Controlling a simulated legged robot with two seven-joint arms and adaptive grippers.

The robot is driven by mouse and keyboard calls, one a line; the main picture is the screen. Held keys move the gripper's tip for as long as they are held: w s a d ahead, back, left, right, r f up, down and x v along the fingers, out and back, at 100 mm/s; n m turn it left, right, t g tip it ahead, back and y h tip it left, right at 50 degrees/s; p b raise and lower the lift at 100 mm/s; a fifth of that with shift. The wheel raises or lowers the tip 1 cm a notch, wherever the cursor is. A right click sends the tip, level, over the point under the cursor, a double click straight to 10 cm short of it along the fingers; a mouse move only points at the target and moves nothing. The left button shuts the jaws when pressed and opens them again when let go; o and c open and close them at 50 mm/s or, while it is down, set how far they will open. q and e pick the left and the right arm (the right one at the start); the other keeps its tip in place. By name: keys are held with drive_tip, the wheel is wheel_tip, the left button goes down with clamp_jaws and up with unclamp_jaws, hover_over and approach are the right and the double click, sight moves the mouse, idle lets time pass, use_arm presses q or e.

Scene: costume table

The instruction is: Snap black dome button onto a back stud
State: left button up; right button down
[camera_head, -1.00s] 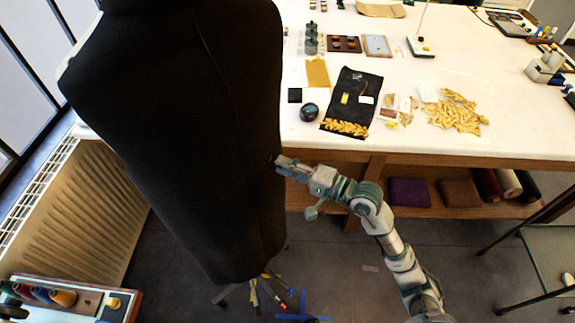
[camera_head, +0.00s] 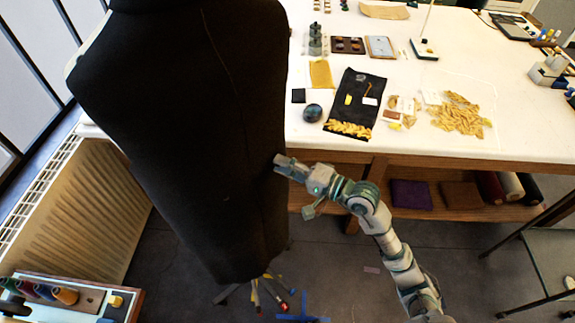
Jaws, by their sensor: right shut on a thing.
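A large black dress form (camera_head: 190,130) stands upright at the left centre, its surface dark and plain with a faint seam line. My right gripper (camera_head: 279,164) is at the form's right edge, its tips touching or very close to the black surface. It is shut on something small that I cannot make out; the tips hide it. I cannot pick out the black dome button or any stud against the dark form. My left gripper does not show.
A white-topped table (camera_head: 490,60) behind holds a black cloth with gold trim (camera_head: 355,100), gold braid pieces (camera_head: 459,117), a dark round object (camera_head: 312,112) and small trays. A radiator (camera_head: 90,210) stands at left. A thread-spool tray (camera_head: 75,300) is at lower left.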

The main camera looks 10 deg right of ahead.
drive_tip(key=shift+a, duration=0.25)
drive_tip(key=shift+c, duration=1.9)
unclamp_jaws()
drive_tip(key=shift+d, duration=0.2)
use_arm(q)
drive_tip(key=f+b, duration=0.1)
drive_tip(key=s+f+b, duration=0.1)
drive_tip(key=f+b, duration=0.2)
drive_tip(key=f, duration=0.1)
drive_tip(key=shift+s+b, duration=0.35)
use_arm(e)
drive_tip(key=v, duration=0.8)
